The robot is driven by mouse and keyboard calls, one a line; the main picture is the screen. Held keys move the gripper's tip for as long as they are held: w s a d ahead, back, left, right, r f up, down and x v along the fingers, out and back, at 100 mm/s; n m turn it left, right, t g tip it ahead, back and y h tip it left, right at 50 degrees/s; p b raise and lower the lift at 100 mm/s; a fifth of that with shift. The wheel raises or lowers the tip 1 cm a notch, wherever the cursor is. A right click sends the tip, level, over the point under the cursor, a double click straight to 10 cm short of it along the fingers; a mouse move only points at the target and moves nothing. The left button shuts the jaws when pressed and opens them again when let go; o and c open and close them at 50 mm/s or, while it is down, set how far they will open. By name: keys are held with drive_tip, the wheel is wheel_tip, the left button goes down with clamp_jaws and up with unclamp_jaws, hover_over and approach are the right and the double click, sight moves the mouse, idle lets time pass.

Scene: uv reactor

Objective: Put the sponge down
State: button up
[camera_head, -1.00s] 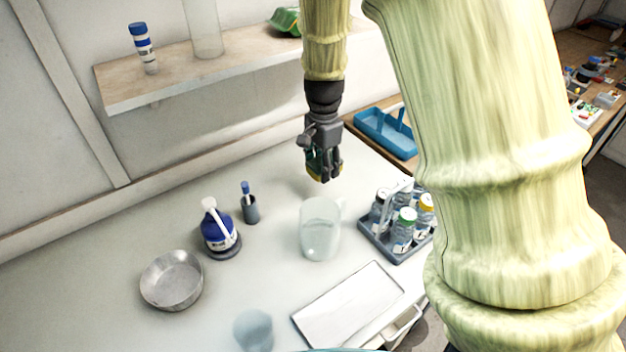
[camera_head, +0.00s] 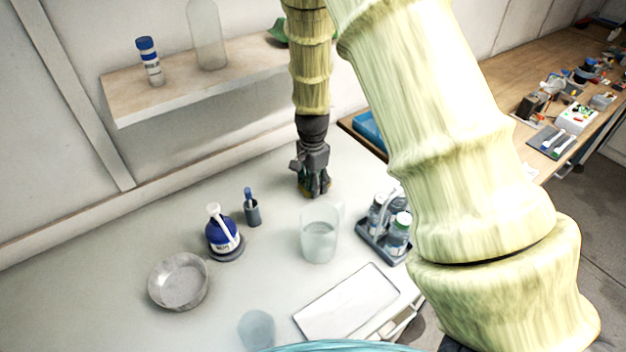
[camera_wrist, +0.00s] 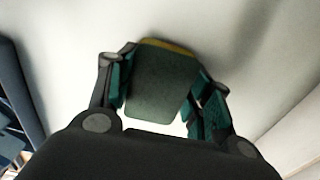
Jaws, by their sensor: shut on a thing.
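My gripper (camera_head: 314,186) is at the back of the white table, behind the clear beaker. In the wrist view my gripper (camera_wrist: 160,95) is shut on the sponge (camera_wrist: 160,85), which is dark green with a yellow edge at its far side. The fingers press on its left and right sides. In the head view the sponge (camera_head: 307,190) is mostly hidden by the fingers and sits close to the tabletop (camera_head: 120,325). I cannot tell whether it touches the surface.
A clear beaker (camera_head: 319,240) stands just in front of my gripper. A metal bowl (camera_head: 178,282) and white tray (camera_head: 346,302) are nearer.

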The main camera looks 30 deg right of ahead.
drive_tip(key=shift+s+d+f, duration=0.1)
drive_tip(key=shift+s+f, duration=0.1)
drive_tip(key=shift+f, duration=0.2)
drive_tip(key=shift+f, duration=0.1)
drive_tip(key=o, duration=1.1)
drive_tip(key=shift+r+b, duration=1.05)
drive_tip(key=shift+r, duration=2.8)
